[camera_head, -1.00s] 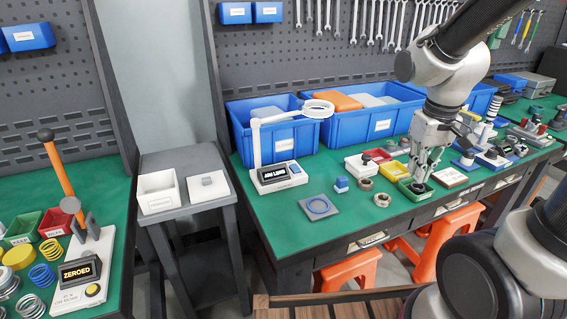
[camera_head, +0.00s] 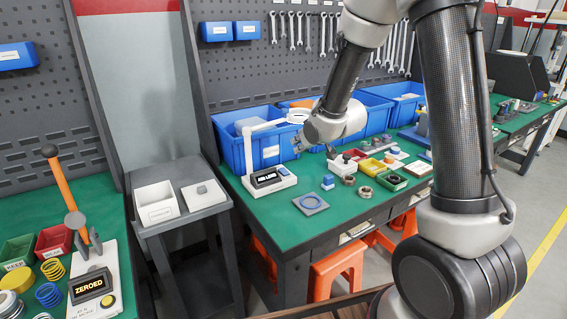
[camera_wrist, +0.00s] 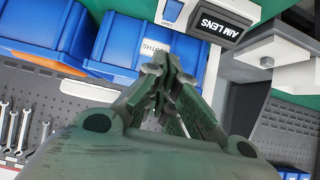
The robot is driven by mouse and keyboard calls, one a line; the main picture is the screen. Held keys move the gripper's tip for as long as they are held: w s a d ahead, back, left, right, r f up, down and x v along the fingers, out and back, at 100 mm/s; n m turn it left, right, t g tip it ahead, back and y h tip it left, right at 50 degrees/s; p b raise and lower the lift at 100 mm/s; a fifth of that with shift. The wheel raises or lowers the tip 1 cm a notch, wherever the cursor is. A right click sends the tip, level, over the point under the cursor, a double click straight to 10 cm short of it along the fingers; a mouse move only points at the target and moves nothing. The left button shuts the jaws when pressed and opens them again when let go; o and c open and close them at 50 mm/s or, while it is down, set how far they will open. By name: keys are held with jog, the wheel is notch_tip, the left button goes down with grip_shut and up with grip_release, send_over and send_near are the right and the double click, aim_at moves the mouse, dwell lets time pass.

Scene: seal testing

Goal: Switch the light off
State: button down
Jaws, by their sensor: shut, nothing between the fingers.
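The white lamp (camera_head: 248,150) stands on the green bench, with an upright post, a side arm and a ring head (camera_head: 297,116). Its base (camera_head: 287,182) carries a dark display reading "AIM LENS" (camera_head: 267,178) and a small blue switch (camera_head: 284,171). In the wrist view the display (camera_wrist: 216,24) and the blue switch (camera_wrist: 172,10) show at the top, inverted. My gripper (camera_head: 299,146) is shut and empty, above the bench, to the right of the lamp post and below the ring head. In the wrist view its fingertips (camera_wrist: 163,62) point towards the base, apart from the switch.
Blue bins (camera_head: 270,150) stand behind the lamp. Small coloured trays stand further right.

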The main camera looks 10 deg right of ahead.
send_over(285, 170)
jog(key=f, duration=0.6)
jog(key=shift+s+f, duration=0.25)
jog(key=shift+f, duration=0.1)
notch_tip(285, 170, down, 2)
jog(key=shift+f, duration=0.15)
jog(key=shift+w+f, duration=0.15)
jog(key=shift+f, duration=0.45)
jog(key=shift+w+a+f, duration=0.1)
jog(key=shift+w+f, duration=0.05)
jog(key=shift+f, duration=0.1)
